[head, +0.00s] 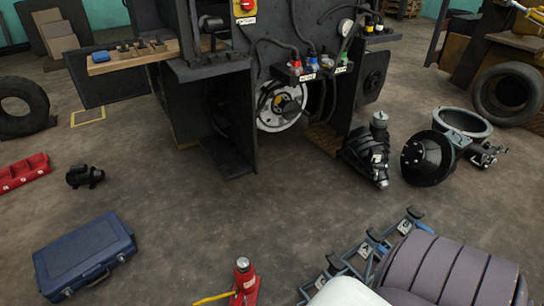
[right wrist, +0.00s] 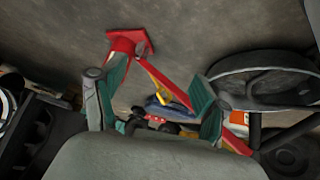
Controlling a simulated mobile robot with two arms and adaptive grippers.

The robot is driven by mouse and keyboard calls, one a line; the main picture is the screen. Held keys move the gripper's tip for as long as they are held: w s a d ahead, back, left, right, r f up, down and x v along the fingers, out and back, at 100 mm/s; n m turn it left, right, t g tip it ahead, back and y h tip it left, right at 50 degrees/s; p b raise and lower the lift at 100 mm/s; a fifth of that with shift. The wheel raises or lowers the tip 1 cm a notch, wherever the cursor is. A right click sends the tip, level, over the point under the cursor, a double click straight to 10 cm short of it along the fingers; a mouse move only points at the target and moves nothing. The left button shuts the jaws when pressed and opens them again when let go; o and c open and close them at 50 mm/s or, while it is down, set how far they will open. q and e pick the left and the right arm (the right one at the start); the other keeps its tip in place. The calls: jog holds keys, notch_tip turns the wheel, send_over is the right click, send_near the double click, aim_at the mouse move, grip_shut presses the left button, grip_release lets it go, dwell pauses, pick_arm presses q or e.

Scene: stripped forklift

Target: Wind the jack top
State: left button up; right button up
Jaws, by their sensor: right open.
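The jack (head: 243,282) is a small red upright body with a pale round top (head: 242,264). It stands on the floor at the bottom middle of the head view, cut by the lower edge. A yellow bar reaches out to its left. My right gripper (right wrist: 158,82) shows only in the right wrist view, its two teal-padded fingers spread apart with nothing held. Beyond the fingers is a red plate with a slanting red bar (right wrist: 166,78); I cannot tell whether it belongs to the jack. My left gripper is in neither view.
A blue case (head: 86,256) lies left of the jack. A grey ribbed seat (head: 450,272) and a blue metal frame (head: 372,250) are to the right. The dark forklift body (head: 215,110) stands behind. Between jack and forklift the floor is clear.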

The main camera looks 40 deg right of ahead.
jog(key=w+d+f+t+b, duration=0.35)
jog(key=w+d+b, duration=0.25)
jog(key=w+b, duration=0.4)
jog(key=n+t+y+b, duration=0.2)
jog(key=t+y+b, duration=0.2)
jog(key=b, duration=1.7)
send_near(248, 265)
notch_tip(248, 265, down, 4)
jog(key=w, duration=0.2)
jog(key=w+n+y+b, duration=0.1)
jog(key=y+b, duration=0.1)
jog(key=b, duration=0.4)
jog(key=w+r+n+y+b, duration=0.1)
jog(key=w+y+b, duration=0.1)
jog(key=b, duration=0.4)
jog(key=shift+w+d+t+y+b, duration=0.1)
jog(key=shift+t+y+b, duration=0.25)
jog(key=shift+y+b, duration=0.05)
jog(key=b+x, duration=0.4)
jog(key=x, duration=0.2)
jog(key=shift+w+f+b, duration=0.1)
jog(key=shift+w+b, duration=0.15)
jog(key=shift+b, duration=0.1)
jog(key=shift+w+a, duration=0.3)
jog(key=shift+w, duration=0.05)
jog(key=shift+r, duration=0.2)
